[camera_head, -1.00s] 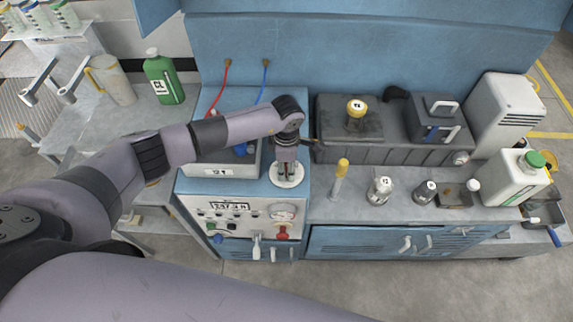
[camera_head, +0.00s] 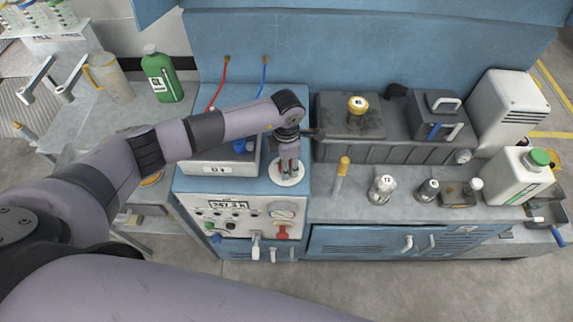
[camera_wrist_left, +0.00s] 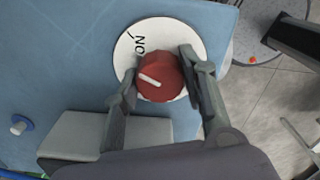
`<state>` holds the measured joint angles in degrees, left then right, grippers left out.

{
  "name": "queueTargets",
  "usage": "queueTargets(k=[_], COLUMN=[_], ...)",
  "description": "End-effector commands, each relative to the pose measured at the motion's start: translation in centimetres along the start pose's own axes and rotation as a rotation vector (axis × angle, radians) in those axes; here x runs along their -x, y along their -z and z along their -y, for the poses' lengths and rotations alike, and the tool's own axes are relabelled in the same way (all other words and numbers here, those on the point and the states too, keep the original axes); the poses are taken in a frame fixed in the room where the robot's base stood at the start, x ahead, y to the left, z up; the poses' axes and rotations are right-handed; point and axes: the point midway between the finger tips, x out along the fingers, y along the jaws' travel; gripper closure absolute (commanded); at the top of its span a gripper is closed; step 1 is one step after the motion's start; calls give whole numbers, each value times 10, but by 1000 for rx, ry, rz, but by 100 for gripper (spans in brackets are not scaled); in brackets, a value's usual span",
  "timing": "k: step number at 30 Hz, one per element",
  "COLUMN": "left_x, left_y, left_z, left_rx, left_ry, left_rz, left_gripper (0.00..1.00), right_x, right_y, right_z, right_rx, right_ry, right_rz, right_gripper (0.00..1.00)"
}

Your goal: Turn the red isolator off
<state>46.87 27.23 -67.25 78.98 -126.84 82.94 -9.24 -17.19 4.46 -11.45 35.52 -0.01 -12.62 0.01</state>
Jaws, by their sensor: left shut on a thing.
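The red isolator knob (camera_wrist_left: 164,80) shows in the left wrist view on a round white plate (camera_wrist_left: 133,42) with the word ON near its upper left. A white mark on the knob points left and slightly up, a little off the ON label. My left gripper (camera_wrist_left: 160,82) has one finger on each side of the knob and is shut on it. In the head view, my left gripper (camera_head: 288,168) points down over the white plate (camera_head: 287,180) on the blue cabinet; the knob is hidden there by the fingers. My right gripper is not in view.
Left of the plate is a grey box (camera_head: 222,168). A dark grey tank (camera_head: 390,148) stands to the right. A yellow-topped tool (camera_head: 342,170) stands nearby.

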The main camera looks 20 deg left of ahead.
Motion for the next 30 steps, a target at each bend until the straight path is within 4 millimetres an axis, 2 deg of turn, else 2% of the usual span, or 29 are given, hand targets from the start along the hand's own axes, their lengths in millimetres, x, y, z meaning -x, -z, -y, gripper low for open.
queueTargets(k=[9, 30], left_x=[-3, -2], left_y=[0, 1], left_z=[-1, 0], left_rx=[300, 953], left_ry=[-2, -2], left_rz=[-1, -1], left_gripper=[89, 89], right_x=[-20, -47], right_y=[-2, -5], right_z=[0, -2], right_rx=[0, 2], right_ry=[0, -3], right_rz=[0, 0], right_gripper=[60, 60])
